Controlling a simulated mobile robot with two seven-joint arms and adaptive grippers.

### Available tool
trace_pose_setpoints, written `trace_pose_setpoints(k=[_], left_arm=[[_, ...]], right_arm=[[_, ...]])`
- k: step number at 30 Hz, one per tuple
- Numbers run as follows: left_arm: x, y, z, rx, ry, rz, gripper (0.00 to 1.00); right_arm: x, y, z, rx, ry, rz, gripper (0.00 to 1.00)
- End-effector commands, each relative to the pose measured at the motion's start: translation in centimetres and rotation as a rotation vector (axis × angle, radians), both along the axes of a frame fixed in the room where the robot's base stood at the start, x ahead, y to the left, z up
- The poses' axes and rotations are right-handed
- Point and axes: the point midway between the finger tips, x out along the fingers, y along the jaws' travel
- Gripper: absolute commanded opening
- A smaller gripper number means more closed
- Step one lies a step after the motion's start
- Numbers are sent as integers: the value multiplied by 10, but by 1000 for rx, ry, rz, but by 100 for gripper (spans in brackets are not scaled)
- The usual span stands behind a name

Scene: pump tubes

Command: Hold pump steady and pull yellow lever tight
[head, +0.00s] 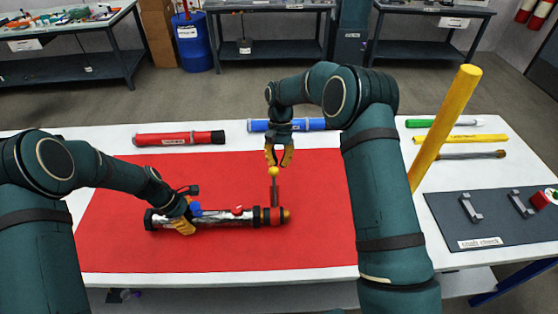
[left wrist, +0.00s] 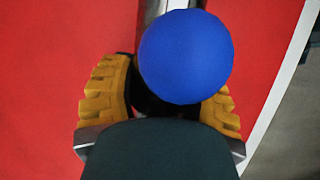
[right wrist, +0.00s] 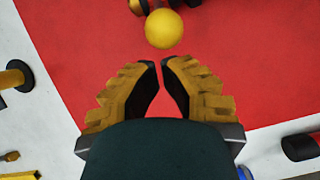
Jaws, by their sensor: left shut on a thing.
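The pump (head: 222,219) lies on the red mat, with a silver body, black bands and an orange tip at its right end. The yellow lever knob (head: 273,171) tops a thin upright rod near that end. My left gripper (head: 183,224) is shut on the pump's left part. In the left wrist view a blue ball (left wrist: 185,57) hides much of the pump between the fingers. My right gripper (head: 279,157) points down just above the yellow knob, a narrow gap between its fingertips. In the right wrist view the yellow knob (right wrist: 164,28) is beyond the fingertips, not between them.
A red tube (head: 180,139) and a blue tube (head: 290,125) lie along the table's back edge. Green, yellow and grey tubes lie at the right. A yellow post (head: 446,125) stands near the right arm. A dark mat (head: 485,222) holds two grey brackets. The red mat's front is clear.

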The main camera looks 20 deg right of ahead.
Motion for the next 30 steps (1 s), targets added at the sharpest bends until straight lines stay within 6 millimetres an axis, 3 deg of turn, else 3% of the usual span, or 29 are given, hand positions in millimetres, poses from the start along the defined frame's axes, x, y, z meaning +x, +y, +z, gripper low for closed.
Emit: trace_pose_setpoints(k=[30], left_arm=[[0, 0, 0, 0, 0, -1, 7]], right_arm=[[-12, 4, 11, -41, -102, 1, 0]])
